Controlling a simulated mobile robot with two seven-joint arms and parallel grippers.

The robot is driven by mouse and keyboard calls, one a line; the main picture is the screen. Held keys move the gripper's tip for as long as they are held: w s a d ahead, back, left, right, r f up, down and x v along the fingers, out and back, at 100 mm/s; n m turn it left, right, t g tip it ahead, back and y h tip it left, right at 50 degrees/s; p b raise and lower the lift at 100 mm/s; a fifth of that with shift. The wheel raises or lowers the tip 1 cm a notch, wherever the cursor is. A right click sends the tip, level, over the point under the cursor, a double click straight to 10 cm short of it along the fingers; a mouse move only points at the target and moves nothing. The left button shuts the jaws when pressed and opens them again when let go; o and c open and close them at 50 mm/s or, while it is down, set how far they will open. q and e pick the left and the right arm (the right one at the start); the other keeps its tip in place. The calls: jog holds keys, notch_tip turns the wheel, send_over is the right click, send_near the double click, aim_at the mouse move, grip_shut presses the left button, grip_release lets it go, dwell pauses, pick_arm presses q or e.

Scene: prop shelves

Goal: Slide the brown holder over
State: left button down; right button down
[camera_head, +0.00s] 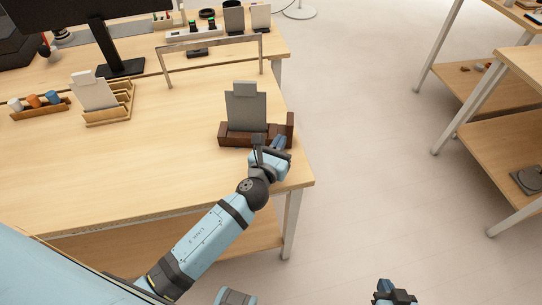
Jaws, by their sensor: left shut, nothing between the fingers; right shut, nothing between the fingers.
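The brown holder (232,139) stands near the right end of the wooden table, with a grey clipboard-like panel (246,109) upright in it. My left gripper (266,145) is at the holder's front right part, shut and empty. It overlaps the holder in the picture, and I cannot tell whether they touch. The gripper hides part of the holder's front. My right gripper (393,290) is low at the bottom edge of the picture, over the floor and away from the table. It is shut and empty.
A light wooden holder (122,105) with a white panel stands left on the table (160,165). A small rack (40,106) with coloured cylinders is farther left. A metal frame (210,43) and a monitor stand (121,68) are behind. Table is clear left of the brown holder.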

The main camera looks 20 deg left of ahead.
aim_at(287, 131)
pick_arm(q)
jog(key=shift+w, duration=1.2)
jog(key=shift+w, duration=0.15)
jog(key=shift+w+d+r, duration=0.1)
jog(key=shift+w, duration=1.3)
jog(key=shift+s, duration=0.1)
jog(key=shift+s+p, duration=0.1)
jog(key=shift+p, duration=0.2)
